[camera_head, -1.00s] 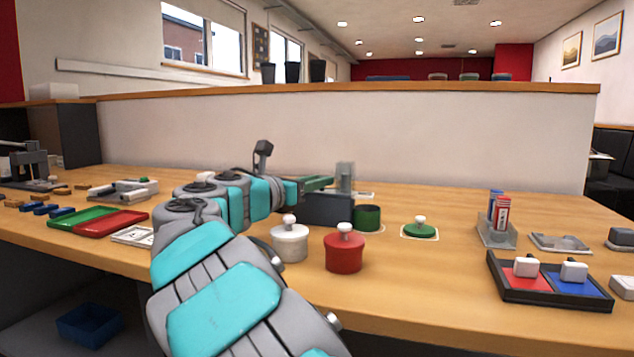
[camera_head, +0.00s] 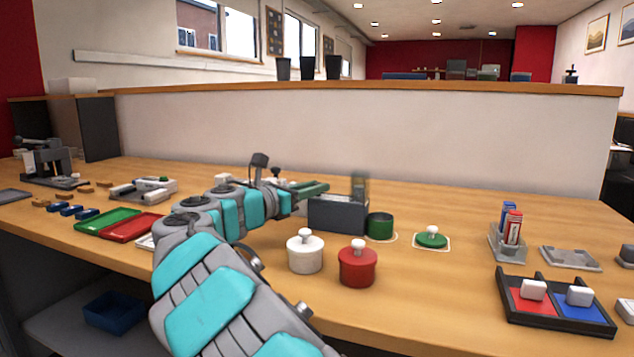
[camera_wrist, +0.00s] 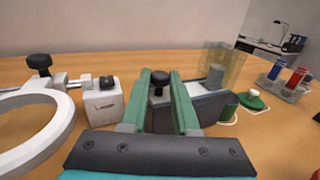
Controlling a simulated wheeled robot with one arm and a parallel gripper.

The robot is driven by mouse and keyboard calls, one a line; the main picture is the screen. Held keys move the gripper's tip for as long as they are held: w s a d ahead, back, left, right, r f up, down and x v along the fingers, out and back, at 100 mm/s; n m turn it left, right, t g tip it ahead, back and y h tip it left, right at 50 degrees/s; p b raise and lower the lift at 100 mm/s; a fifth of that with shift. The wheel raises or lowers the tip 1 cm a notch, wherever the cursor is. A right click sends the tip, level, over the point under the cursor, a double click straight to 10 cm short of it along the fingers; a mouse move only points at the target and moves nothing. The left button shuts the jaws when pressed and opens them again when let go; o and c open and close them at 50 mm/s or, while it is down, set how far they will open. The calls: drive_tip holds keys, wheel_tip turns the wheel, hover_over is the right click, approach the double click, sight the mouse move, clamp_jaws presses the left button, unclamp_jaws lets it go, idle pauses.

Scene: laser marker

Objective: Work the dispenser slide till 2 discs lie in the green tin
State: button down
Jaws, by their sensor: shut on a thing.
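The dispenser (camera_head: 338,214) is a dark box with a clear hopper (camera_head: 359,187) on top. The wrist view shows the hopper (camera_wrist: 222,66) at the right with a grey stack inside. The green tin (camera_head: 380,226) stands at the dispenser's right end on a pale-outlined spot; its inside is not visible, so I cannot tell whether discs lie in it. My gripper (camera_head: 322,188) is over the dispenser's left part. In the wrist view its green fingers (camera_wrist: 160,76) are shut on the black slide knob (camera_wrist: 157,88). A green lid (camera_head: 432,238) with a white knob lies right of the tin.
White (camera_head: 305,252) and red (camera_head: 357,264) lidded tins stand in front of the dispenser. A black tray (camera_head: 560,318) with red and blue compartments is at the right. A white block with a ring (camera_wrist: 102,104) is left of my gripper. Table between tins and tray is clear.

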drive_tip(key=shift+a+r, duration=0.1)
drive_tip(key=shift+a, duration=0.1)
drive_tip(key=c, duration=1)
unclamp_jaws()
drive_tip(key=shift+o, duration=0.2)
drive_tip(key=shift+a, duration=0.1)
drive_tip(key=shift+v, duration=3.85)
